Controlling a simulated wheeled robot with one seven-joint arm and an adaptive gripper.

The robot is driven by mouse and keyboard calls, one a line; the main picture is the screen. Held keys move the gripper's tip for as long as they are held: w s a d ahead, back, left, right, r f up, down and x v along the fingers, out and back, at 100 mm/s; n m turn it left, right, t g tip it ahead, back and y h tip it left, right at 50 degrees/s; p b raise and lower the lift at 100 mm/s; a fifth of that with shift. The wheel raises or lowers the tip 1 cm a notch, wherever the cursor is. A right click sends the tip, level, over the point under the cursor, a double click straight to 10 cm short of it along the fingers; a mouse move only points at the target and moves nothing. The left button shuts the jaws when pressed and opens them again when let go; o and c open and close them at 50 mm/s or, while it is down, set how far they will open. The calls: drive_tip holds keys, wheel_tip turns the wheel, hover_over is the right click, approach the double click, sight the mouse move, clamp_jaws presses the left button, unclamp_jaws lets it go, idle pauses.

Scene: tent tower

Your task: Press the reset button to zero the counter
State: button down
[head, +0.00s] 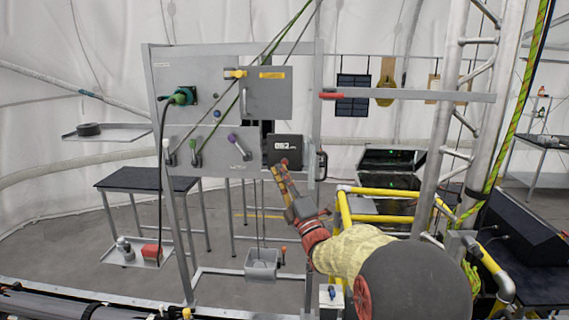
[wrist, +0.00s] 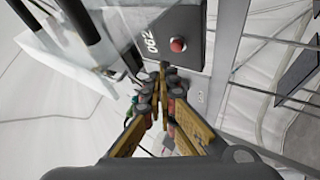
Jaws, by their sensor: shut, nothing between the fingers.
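The counter is a dark box (head: 285,147) on the grey panel, with pale digits on its face. It also shows at the top of the wrist view (wrist: 175,15), its digits sideways and hard to read for certain. The red reset button (wrist: 178,44) stands out from the box face. My gripper (wrist: 162,72) is shut and empty, its yellow fingers meeting at the tips. In the wrist view the tips lie just below the button, with a visible gap. In the head view my gripper (head: 277,171) is at the box's lower edge.
A grey bin (head: 262,264) hangs below the panel. Levers with purple (head: 233,138) and green knobs sit left of the box. A yellow rail (head: 380,191) and a metal truss (head: 440,120) stand to the right. Ropes cross in front of the panel.

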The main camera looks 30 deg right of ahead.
drive_tip(key=shift+w+d, duration=0.35)
drive_tip(key=shift+w, duration=0.15)
drive_tip(key=shift+w+d+f+b, duration=0.1)
drive_tip(key=shift+w+f+b, duration=0.05)
drive_tip(key=shift+b, duration=0.65)
idle(0.6)
drive_tip(key=shift+w+d+b, duration=0.35)
drive_tip(key=shift+w+b, duration=0.1)
drive_tip(key=shift+b, duration=0.45)
idle(0.9)
drive_tip(key=shift+s+a+b, duration=0.1)
drive_tip(key=shift+s+b, duration=0.05)
drive_tip(key=shift+b, duration=0.2)
drive_tip(key=shift+s+a+b, duration=0.4)
drive_tip(key=shift+s+b, duration=0.1)
drive_tip(key=shift+b, duration=0.25)
